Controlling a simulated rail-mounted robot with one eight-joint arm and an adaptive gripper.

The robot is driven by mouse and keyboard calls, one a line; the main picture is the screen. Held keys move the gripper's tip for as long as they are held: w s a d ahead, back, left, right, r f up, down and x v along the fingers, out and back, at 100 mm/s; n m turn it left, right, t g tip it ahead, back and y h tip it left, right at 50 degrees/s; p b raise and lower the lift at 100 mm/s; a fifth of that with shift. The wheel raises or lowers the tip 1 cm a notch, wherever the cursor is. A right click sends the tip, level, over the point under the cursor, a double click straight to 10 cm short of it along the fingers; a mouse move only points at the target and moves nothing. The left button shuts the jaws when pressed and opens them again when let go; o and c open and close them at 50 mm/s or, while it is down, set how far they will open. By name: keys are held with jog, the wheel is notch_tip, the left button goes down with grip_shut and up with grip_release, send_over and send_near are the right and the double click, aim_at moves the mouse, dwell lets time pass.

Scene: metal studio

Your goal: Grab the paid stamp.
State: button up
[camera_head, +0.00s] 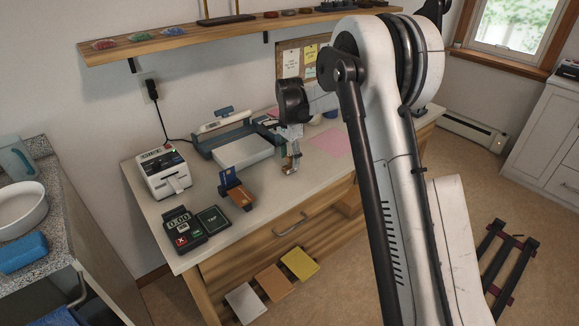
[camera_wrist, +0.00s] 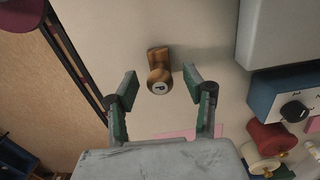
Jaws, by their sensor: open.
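The stamp is a small wood-brown piece with a round knob marked with a dark "P" on a pale disc. It stands on the pale desk top in the wrist view (camera_wrist: 159,78). My gripper (camera_wrist: 159,88) is open, with one green-padded finger to the left of the stamp and one to the right. Gaps show on both sides, and the fingers do not appear to touch it. In the head view my gripper (camera_head: 291,155) is low over the desk, right of the paper trimmer. The stamp is small and partly hidden by the gripper there.
A card reader (camera_head: 195,228), a receipt printer (camera_head: 165,173), a wooden card holder (camera_head: 239,194) and a trimmer (camera_head: 243,149) stand on the left of the desk. A pink sheet (camera_head: 331,141) lies to the right. In the wrist view, a red spool (camera_wrist: 270,137) and a blue dial box (camera_wrist: 282,97) are at right.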

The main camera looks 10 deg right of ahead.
aim_at(289, 163)
notch_tip(289, 163, down, 4)
jog(key=shift+r, duration=0.1)
jog(key=c, duration=1.1)
jog(key=shift+c, duration=0.2)
jog(key=shift+r, duration=0.15)
